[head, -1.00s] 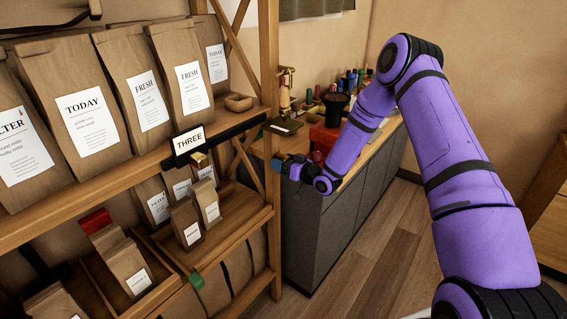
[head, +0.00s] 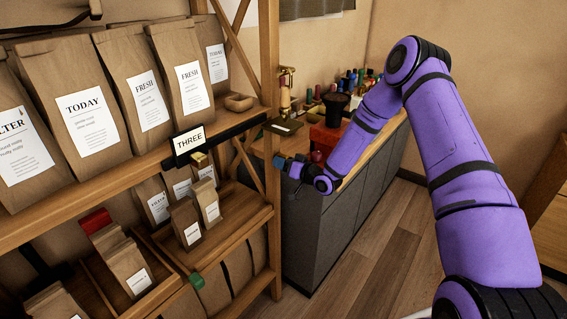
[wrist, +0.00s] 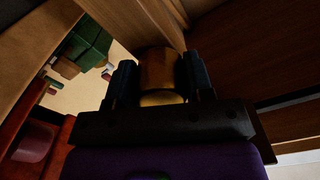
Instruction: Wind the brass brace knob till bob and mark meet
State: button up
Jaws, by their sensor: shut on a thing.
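In the wrist view a brass knob (wrist: 160,70) sits between the two dark blue fingers of my gripper (wrist: 162,82), which is shut on it. In the head view my gripper (head: 280,162) is beside the right front post of the wooden shelf (head: 270,215); the knob there is hidden or too small to tell. A brass block (head: 200,160) sits under the shelf edge by the sign marked THREE (head: 188,141). I cannot make out the bob or the mark in either view.
Large paper bags (head: 88,115) fill the upper shelf, with smaller bags below. A grey cabinet (head: 335,225) with a wooden top stands behind my gripper, holding a red box (head: 325,137) and several bottles. Open wooden floor (head: 385,255) lies to the right.

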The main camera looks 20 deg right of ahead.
jog(key=m, duration=0.4)
jog(key=shift+m, duration=0.3)
jog(key=m, duration=0.4)
jog(key=shift+r+m, duration=0.1)
jog(key=shift+m, duration=0.2)
jog(key=m, duration=0.4)
jog(key=shift+m, duration=0.3)
jog(key=shift+r+m, duration=0.15)
jog(key=shift+m, duration=1.65)
jog(key=o, duration=0.9)
jog(key=shift+s, duration=0.1)
